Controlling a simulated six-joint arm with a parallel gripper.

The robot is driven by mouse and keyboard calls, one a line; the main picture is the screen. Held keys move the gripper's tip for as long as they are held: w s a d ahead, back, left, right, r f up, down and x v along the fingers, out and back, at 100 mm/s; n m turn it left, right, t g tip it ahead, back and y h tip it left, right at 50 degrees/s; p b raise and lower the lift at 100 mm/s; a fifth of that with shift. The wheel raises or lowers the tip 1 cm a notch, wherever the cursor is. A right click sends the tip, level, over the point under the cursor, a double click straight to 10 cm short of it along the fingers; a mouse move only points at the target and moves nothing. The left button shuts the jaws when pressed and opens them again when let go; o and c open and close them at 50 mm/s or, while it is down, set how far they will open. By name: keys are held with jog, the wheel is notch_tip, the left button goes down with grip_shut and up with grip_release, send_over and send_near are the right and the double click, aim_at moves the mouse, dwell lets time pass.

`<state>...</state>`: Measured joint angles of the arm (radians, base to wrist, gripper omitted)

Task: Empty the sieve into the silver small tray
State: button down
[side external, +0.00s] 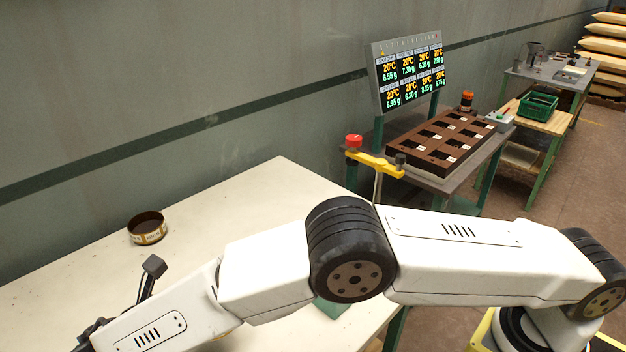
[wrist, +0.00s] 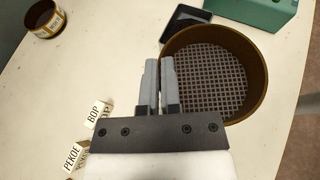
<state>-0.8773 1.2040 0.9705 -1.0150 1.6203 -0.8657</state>
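The sieve (wrist: 258,85) is a round brown-walled drum with a grey mesh floor, at the upper right of the wrist view. Bare mesh shows, and I see no clear heap of material on it. My gripper (wrist: 160,62) has its two grey fingers close together, one on each side of the sieve's left wall, and appears shut on it. A small flat rectangular tray (wrist: 185,24) with a dark inside and a thin grey rim lies just behind the sieve; I cannot tell whether it is the silver one. In the side view my arm hides the sieve and the gripper's fingertips.
A labelled round brown drum (side external: 147,229) stands on the pale table (side external: 262,190), apart from the sieve. A green box (wrist: 248,12) is behind the sieve. BOP (wrist: 98,114) and PEKOE (wrist: 73,156) labels lie left of my gripper.

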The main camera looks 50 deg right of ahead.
jog(key=shift+s+a+r, duration=0.1)
jog(key=shift+r, duration=0.05)
jog(key=shift+r, duration=2)
